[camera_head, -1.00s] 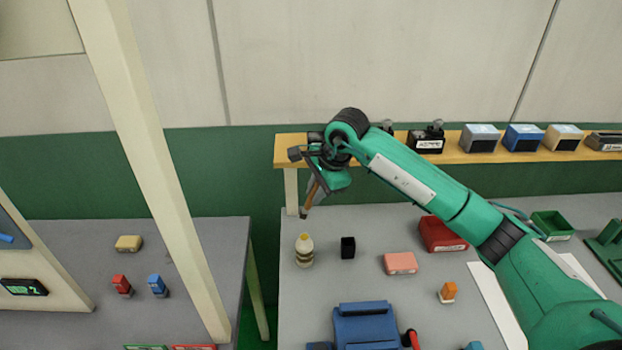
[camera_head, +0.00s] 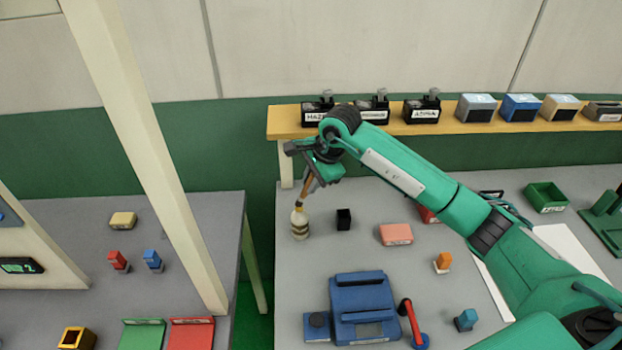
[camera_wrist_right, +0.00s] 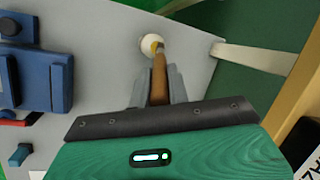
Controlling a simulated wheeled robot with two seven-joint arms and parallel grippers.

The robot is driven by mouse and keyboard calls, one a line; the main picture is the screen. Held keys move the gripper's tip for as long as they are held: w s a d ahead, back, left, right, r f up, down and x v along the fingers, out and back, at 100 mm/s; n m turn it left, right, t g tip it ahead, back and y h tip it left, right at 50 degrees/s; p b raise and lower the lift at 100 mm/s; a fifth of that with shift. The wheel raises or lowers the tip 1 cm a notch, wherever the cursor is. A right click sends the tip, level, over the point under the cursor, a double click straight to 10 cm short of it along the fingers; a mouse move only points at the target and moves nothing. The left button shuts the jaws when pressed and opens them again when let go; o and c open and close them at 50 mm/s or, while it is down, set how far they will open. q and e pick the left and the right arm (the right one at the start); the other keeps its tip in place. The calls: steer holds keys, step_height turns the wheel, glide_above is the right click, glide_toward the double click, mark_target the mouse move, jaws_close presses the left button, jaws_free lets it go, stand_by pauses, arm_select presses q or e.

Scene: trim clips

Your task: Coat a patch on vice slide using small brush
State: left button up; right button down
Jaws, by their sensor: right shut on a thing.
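My right gripper (camera_head: 313,179) is shut on a small brush (camera_head: 303,193) with a brown handle, which points down. The brush tip is at the top of a cream bottle (camera_head: 300,226) with dark bands, near the table's left edge. In the right wrist view, the brush (camera_wrist_right: 158,78) runs from between the fingers to the round bottle top (camera_wrist_right: 150,45); whether its tip is inside the mouth cannot be told. The blue vice (camera_head: 363,302) stands at the front of the table; it also shows at the left of the right wrist view (camera_wrist_right: 40,65). My left gripper is not in view.
A black block (camera_head: 343,219) stands just right of the bottle, with a pink block (camera_head: 396,234) further right. A wooden shelf (camera_head: 450,127) with labelled boxes runs along the back. A side table (camera_head: 200,220) and a pale post (camera_head: 140,150) are at the left.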

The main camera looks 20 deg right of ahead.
steer(key=shift+f+b, duration=0.5)
steer(key=shift+b, duration=0.05)
stand_by(0.9)
steer(key=shift+s+f+b, duration=0.1)
steer(key=shift+f+b, duration=0.05)
steer(key=shift+b, duration=0.3)
stand_by(1.7)
steer(key=shift+r+p, duration=0.4)
steer(key=shift+r, duration=0.8)
steer(key=shift+r+p, duration=0.65)
steer(key=shift+r, duration=1.8)
